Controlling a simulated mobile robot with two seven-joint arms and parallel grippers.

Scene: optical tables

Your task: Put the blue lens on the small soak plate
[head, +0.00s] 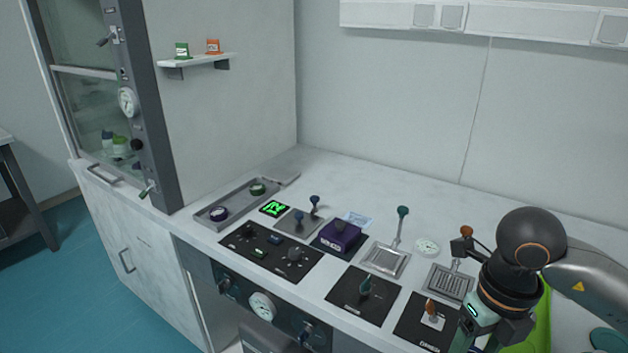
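I cannot tell whether either is the blue lens. Which plate is the small soak plate is unclear. My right gripper (484,345) points down at the bottom right, cut off by the frame edge, its fingertips not clearly shown. My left gripper is out of view.
A long metal tray (237,207) holds a purple and a green round piece. A green tray (542,322) lies beside my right arm. The back bench strip is clear.

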